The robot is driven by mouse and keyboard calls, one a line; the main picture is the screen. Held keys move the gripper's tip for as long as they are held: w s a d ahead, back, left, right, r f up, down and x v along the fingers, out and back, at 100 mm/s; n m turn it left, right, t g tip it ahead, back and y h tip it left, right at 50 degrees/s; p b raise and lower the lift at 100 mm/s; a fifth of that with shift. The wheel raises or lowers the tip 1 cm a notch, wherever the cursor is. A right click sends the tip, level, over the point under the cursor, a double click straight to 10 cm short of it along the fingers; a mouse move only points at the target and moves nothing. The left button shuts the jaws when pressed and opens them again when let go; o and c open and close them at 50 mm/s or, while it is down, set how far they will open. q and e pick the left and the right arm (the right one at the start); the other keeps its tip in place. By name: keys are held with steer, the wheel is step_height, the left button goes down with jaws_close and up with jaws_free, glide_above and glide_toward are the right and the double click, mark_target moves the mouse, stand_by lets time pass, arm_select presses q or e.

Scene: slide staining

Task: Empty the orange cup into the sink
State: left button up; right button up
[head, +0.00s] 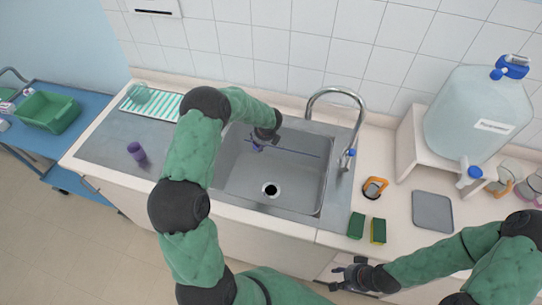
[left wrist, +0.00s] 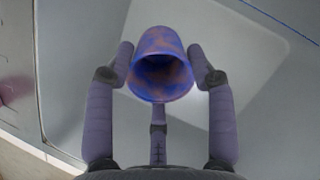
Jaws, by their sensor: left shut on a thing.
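My left gripper (head: 260,145) is over the back left part of the sink (head: 272,208). In the left wrist view its fingers (left wrist: 166,72) are closed on both sides of a cup (left wrist: 162,42). The cup is mottled blue-purple with orange-brown patches rather than plain orange. Its open mouth faces the wrist camera, and I cannot tell whether liquid is inside. In the head view the cup is small and mostly hidden by the gripper. The drain (head: 271,189) is to the right of and in front of this gripper. My right gripper (head: 338,277) is open and empty near the counter's front edge.
A faucet (head: 348,98) arches over the sink's back right corner. A purple item (head: 136,151) stands on the left drainboard. Sponges (head: 356,226), an orange-and-dark item (head: 375,187) and a grey mat (head: 432,211) lie right of the sink. A large water container (head: 477,115) stands further right.

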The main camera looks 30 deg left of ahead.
arm_select(q)
steer(key=shift+w+a+g+h+p, duration=0.4)
steer(key=shift+a+h+p, duration=0.25)
steer(key=shift+p, duration=2.4)
steer(key=p, duration=0.1)
steer(key=h+p, duration=0.1)
steer(key=p, duration=0.1)
steer(key=shift+w+a+f+g, duration=0.15)
steer(key=shift+a+g, duration=0.15)
steer(key=shift+w+a+f, duration=0.1)
steer(key=shift+a+f, duration=0.05)
steer(key=shift+w+a+f+h+p, duration=0.1)
steer(key=shift+a+f+h+p, duration=0.15)
steer(key=shift+h, duration=0.2)
steer(key=shift+w+a+f+g+h+b, duration=0.15)
steer(key=shift+a+g+h+b, duration=0.2)
steer(key=shift+b, duration=0.25)
steer(key=shift+w, duration=0.1)
